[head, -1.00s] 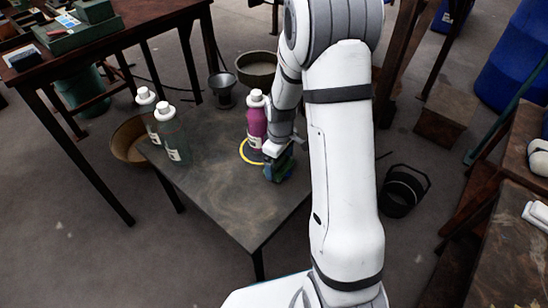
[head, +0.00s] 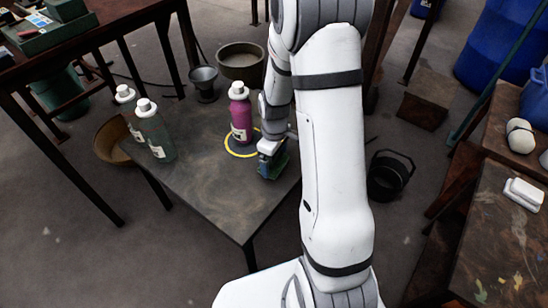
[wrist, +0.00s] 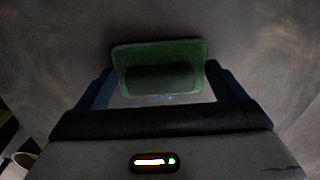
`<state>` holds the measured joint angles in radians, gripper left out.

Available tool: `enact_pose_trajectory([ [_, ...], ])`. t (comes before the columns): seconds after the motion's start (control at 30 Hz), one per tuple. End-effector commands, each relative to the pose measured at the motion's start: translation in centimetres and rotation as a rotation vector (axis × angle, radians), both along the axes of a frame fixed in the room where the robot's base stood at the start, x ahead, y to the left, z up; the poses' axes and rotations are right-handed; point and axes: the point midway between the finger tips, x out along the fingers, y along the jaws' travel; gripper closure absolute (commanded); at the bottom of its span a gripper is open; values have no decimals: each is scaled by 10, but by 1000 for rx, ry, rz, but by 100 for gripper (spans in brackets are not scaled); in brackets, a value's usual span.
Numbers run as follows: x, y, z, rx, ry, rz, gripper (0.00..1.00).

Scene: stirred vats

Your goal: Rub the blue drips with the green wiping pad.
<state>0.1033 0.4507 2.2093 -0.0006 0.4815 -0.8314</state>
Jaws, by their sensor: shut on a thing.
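My gripper (head: 272,160) is shut on the green wiping pad (wrist: 160,54), with one blue finger on each side of it in the wrist view. In the head view the pad (head: 273,167) is low at the right part of the small dark table (head: 215,205), beside the yellow ring. I cannot tell whether its underside touches the tabletop. A few tiny blue specks, perhaps the blue drips (wrist: 165,97), show just below the pad in the wrist view. No drips can be made out in the head view, where my arm and gripper cover part of the table.
A magenta bottle (head: 240,115) stands in the yellow ring (head: 230,150), close left of my gripper. Two grey-green bottles (head: 155,135) stand at the table's left end. The table's front half is clear. A black bucket (head: 390,180) is on the floor at right.

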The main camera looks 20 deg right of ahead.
Motion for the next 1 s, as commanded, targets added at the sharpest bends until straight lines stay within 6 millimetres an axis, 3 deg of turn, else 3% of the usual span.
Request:
enact_pose_trajectory([
  [0.3,24,16,-2,1,-1,1,28],
  [0.57,31,21,-3,0,1,0,28],
  [1.0,58,39,-1,0,1,0,28],
])
